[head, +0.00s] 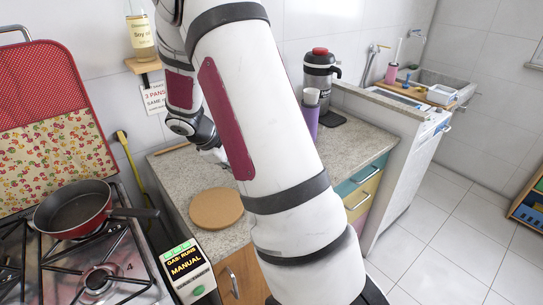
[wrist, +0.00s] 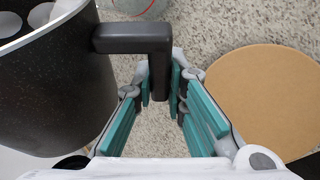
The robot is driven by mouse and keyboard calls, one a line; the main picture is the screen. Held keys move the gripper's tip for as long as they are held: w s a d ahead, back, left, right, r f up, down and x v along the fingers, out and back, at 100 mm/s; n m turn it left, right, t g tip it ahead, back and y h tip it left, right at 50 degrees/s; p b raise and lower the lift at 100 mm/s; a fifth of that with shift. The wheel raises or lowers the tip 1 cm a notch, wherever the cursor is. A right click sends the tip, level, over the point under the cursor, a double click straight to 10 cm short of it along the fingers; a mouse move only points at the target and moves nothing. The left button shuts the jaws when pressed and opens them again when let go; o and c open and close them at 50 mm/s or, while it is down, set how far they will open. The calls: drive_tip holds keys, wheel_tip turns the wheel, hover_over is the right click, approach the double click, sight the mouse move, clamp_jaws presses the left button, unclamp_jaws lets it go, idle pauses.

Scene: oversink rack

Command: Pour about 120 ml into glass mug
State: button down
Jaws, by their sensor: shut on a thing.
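In the wrist view my gripper (wrist: 161,85) is shut on the black handle of a dark speckled pot (wrist: 50,90). The handle bar lies between the teal finger pads. The pot has a pale rim and is at the left; its contents are mostly out of view. A clear round glass (wrist: 138,7) with a thin red line is cut off at the top edge, beyond the handle; it may be the glass mug. In the head view my arm hides the pot, the glass and most of my gripper.
A round cork mat (head: 216,208) lies on the speckled counter (head: 175,172). It also shows in the wrist view (wrist: 268,95). A red-topped flask (head: 319,80) and a purple cup (head: 308,120) stand at the back right. A pan (head: 75,207) sits on the stove at left.

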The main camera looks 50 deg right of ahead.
drive_tip(key=shift+w+f+t, duration=0.1)
drive_tip(key=shift+t, duration=0.4)
drive_tip(key=shift+b, duration=0.3)
idle(0.4)
drive_tip(key=shift+s+d+r+m+t+y, duration=0.1)
drive_tip(key=shift+s+r+m+t+y, duration=0.15)
drive_tip(key=shift+t, duration=0.25)
drive_tip(key=shift+w+r+m+t+y+b, duration=0.15)
drive_tip(key=shift+r+m+t+y+b, duration=0.1)
drive_tip(key=shift+r+t+b, duration=0.5)
idle(1.1)
drive_tip(key=shift+f, duration=0.15)
drive_tip(key=shift+w+a+f+g+p, duration=0.25)
drive_tip(key=shift+g+p, duration=0.1)
drive_tip(key=shift+p, duration=0.2)
drive_tip(key=shift+w+d+f+n+g+h+p, duration=0.1)
drive_tip(key=shift+f+n+g+h+p, duration=0.4)
drive_tip(key=shift+g, duration=0.4)
drive_tip(key=shift+s+d+r+g+h, duration=0.2)
drive_tip(key=shift+r+g+h, duration=0.1)
drive_tip(key=shift+g, duration=0.5)
drive_tip(key=shift+s+f+n+g, duration=0.15)
drive_tip(key=shift+f+n+g, duration=0.2)
drive_tip(key=shift+g, duration=0.15)
